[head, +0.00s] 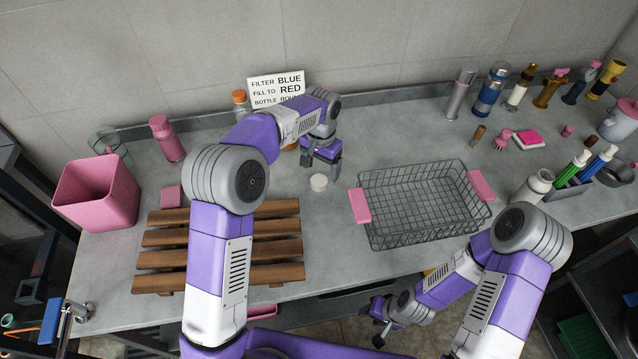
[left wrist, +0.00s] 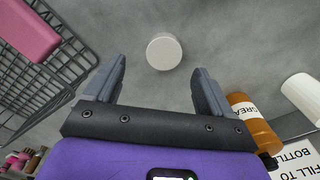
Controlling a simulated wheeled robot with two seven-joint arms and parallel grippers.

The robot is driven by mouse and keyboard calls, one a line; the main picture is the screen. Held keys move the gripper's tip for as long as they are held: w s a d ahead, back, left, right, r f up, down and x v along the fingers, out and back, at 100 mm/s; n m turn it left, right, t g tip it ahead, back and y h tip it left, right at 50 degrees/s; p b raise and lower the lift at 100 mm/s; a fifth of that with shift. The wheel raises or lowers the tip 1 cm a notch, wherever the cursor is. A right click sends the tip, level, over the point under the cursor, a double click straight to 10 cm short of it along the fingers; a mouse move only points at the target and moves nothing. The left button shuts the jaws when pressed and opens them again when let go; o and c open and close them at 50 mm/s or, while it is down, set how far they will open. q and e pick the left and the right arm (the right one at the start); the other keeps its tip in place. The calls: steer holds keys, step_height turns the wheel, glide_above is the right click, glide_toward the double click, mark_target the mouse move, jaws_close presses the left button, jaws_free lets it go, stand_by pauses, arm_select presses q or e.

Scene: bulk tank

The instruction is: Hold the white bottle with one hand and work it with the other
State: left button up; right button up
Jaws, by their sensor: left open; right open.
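My right gripper (head: 380,328) is open, low in front of the counter edge, far from the bottle.
A wire basket (head: 395,236) with pink handles stands right of centre. A wooden slatted rack (head: 160,260) and pink bin (head: 97,192) are left. An amber bottle (left wrist: 252,120) and a white cylinder (left wrist: 303,92) stand near the sign (head: 270,84). Several bottles line the back right.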

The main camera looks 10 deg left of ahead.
mark_target(319, 180)
arm_select(q)
steer(key=f, duration=0.1)
steer(key=f+b, duration=0.1)
steer(key=f, duration=0.1)
steer(key=f+b, duration=0.1)
steer(key=f, duration=0.1)
steer(key=shift+w+a+f, duration=0.1)
steer(key=shift+a+f, duration=0.15)
steer(key=shift+r, duration=0.1)
steer(key=c, duration=1.1)
steer(key=shift+r, duration=0.1)
step_height(319, 180, up, 10)
steer(key=p, duration=0.3)
